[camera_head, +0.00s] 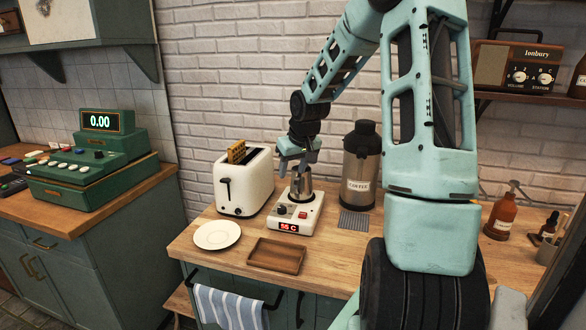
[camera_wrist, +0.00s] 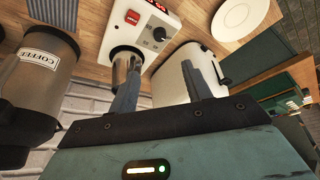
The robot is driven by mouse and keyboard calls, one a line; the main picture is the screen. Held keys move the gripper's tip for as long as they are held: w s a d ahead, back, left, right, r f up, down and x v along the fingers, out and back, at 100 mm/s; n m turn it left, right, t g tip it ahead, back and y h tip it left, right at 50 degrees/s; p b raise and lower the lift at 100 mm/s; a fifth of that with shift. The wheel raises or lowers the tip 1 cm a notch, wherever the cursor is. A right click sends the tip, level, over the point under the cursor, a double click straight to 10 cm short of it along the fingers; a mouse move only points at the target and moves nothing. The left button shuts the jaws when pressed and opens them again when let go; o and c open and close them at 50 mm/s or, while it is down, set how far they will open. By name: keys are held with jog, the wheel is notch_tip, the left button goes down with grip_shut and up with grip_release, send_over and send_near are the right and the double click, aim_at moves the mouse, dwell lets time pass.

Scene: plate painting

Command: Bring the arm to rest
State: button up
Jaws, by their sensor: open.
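My arm reaches down over the wooden counter (camera_head: 335,262). My gripper (camera_head: 298,166) is open, just above a small metal pitcher (camera_head: 301,186). The pitcher stands on a white heating unit (camera_head: 298,216) with a red "55 C" display. In the wrist view my gripper (camera_wrist: 165,78) shows its fingers spread apart. One finger overlaps the metal pitcher (camera_wrist: 121,62) in that view. The heating unit (camera_wrist: 140,22) lies beyond it. I cannot tell whether a finger touches the pitcher.
A white toaster (camera_head: 244,182) with bread stands left of my gripper, a coffee dispenser (camera_head: 358,168) right. A white plate (camera_head: 217,235) and wooden tray (camera_head: 276,256) lie in front. Amber bottles (camera_head: 501,218) stand at the far right. A green register (camera_head: 92,160) is on the left counter.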

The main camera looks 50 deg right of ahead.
dwell(0.4)
jog(key=s+a+n+g+y, duration=0.15)
jog(key=a+n, duration=0.35)
jog(key=a, duration=2.3)
jog(key=s+a+f+n+g+b, duration=0.1)
jog(key=s+a+n, duration=0.6)
jog(key=s+a, duration=1.2)
jog(key=s+g, duration=0.1)
jog(key=s, duration=0.2)
jog(key=shift+s+f+y, duration=0.25)
jog(key=shift+y, duration=0.1)
jog(key=shift+g, duration=0.25)
